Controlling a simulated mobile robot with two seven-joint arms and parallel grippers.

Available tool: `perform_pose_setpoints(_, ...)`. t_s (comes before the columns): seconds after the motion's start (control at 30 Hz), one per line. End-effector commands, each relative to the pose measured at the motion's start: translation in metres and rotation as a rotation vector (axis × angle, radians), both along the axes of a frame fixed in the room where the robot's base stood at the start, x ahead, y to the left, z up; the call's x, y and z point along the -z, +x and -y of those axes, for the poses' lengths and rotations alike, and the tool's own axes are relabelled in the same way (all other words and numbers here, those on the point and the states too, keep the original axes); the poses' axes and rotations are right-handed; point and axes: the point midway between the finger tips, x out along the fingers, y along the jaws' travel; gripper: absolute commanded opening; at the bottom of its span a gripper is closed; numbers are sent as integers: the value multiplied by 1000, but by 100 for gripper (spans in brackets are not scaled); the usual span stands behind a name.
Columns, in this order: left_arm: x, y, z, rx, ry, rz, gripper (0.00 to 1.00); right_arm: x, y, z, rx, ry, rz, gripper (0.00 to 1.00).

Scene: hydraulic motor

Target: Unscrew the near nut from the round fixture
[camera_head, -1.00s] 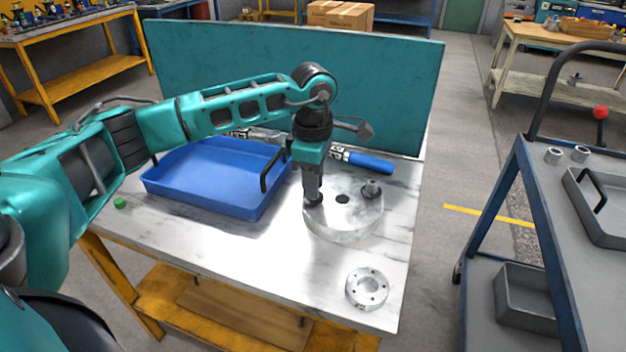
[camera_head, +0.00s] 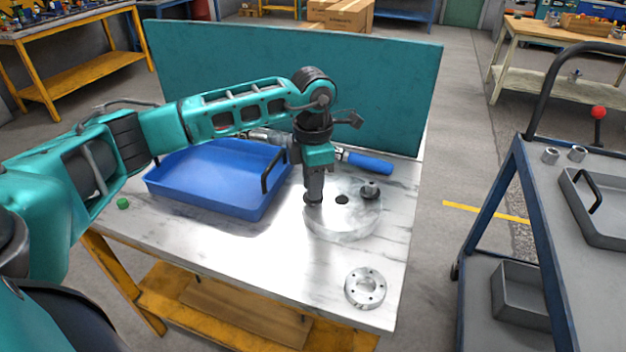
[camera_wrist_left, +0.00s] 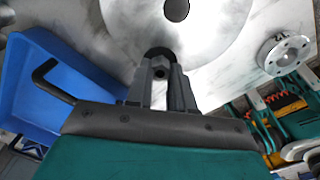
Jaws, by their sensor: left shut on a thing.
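The round fixture (camera_head: 345,222) is a thick silvery disc with a dark centre hole, lying on the marble-topped table. Its face also shows at the top of the left wrist view (camera_wrist_left: 215,30). My left gripper (camera_head: 313,200) points straight down at the fixture's left side. It is shut on the near nut (camera_wrist_left: 160,68), which is mostly hidden between the fingers at the fixture's surface. My right gripper is not in view.
A blue tray (camera_head: 205,205) with black handles stands left of the fixture. A blue-handled tool (camera_head: 368,163) lies behind it. A small flanged ring (camera_head: 366,288) lies near the front right corner. A teal panel (camera_head: 390,90) closes the back. A grey cart stands at the right.

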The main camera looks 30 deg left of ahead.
Motion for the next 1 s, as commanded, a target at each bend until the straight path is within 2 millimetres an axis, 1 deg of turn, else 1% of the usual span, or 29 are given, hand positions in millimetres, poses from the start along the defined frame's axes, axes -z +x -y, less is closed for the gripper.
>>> perform_pose_setpoints(0.03,-2,0,0,-54,0,-1,0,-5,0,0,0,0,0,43)
perform_pose_setpoints(0.1,-2,-1,0,-145,0,-3,0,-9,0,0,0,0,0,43)
perform_pose_setpoints(0.23,-2,-1,0,-278,0,-3,0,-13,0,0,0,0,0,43)
perform_pose_setpoints(0.33,-1,-1,0,-325,-1,-3,0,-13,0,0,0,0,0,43)
perform_pose_setpoints(0.53,0,-1,0,-330,0,-2,0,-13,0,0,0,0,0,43)
perform_pose_setpoints(0.57,0,-1,0,-329,0,-2,23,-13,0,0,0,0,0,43)
perform_pose_setpoints(0.7,0,0,0,-329,0,-2,36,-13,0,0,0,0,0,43)
perform_pose_setpoints(1.0,-2,0,0,-327,0,-1,36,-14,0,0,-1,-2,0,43)
